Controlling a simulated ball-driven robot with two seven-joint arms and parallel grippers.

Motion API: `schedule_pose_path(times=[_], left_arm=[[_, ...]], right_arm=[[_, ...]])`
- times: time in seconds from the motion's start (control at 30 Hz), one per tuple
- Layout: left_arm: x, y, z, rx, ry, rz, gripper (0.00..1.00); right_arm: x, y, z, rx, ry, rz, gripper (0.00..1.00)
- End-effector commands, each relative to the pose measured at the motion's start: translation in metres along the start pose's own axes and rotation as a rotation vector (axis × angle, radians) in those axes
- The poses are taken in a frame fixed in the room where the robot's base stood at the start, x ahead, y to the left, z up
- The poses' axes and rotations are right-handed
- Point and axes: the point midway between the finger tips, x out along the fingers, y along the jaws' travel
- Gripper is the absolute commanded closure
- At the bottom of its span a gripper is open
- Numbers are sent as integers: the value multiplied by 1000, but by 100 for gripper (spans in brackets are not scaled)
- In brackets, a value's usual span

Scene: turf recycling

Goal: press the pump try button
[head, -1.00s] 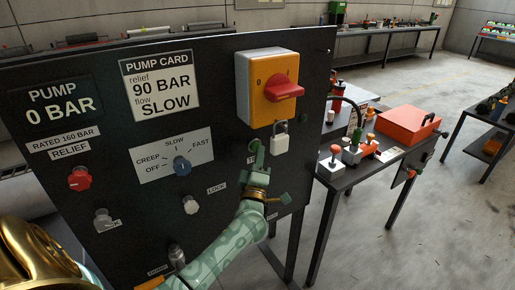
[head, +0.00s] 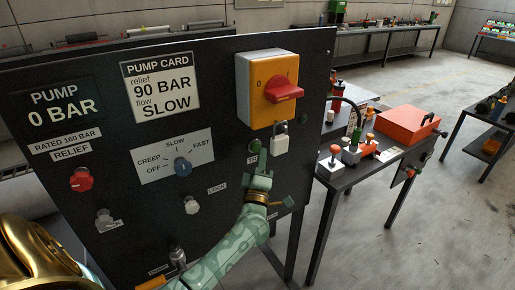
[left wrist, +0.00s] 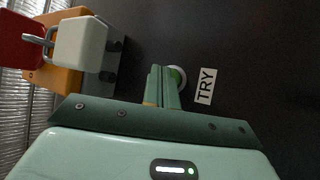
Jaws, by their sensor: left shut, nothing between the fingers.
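The pump try button (left wrist: 179,76) is a round button with a pale rim and some green, on the dark panel beside the TRY label (left wrist: 205,86) in the left wrist view. My left gripper (left wrist: 166,72) is shut and empty. Its fingertips cover part of the button in that view; I cannot tell whether they touch it or stand just off it. In the head view my left gripper (head: 262,160) points up at the panel below the padlock, partly hiding the TRY label. My right gripper is not in view.
A yellow switch box (head: 262,72) with a red handle sits just above, with a white padlock (head: 280,138) hanging close to my fingers. A blue flow knob (head: 182,166) and red relief knob (head: 81,180) are to the left. A bench (head: 345,178) stands right of the panel.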

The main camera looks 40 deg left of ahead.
Motion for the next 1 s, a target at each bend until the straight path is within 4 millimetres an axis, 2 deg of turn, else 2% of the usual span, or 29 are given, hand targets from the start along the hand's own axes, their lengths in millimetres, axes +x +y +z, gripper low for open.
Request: schedule_pose_path(times=[0.17, 0.6, 1.0], left_arm=[[-7, 7, 6, 0, -2, 0, 100], [-40, 30, 30, 0, -1, 0, 100], [-42, 30, 31, 1, -1, 1, 100]], right_arm=[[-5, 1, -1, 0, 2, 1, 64], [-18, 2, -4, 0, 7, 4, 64], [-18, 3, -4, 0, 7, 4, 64]])
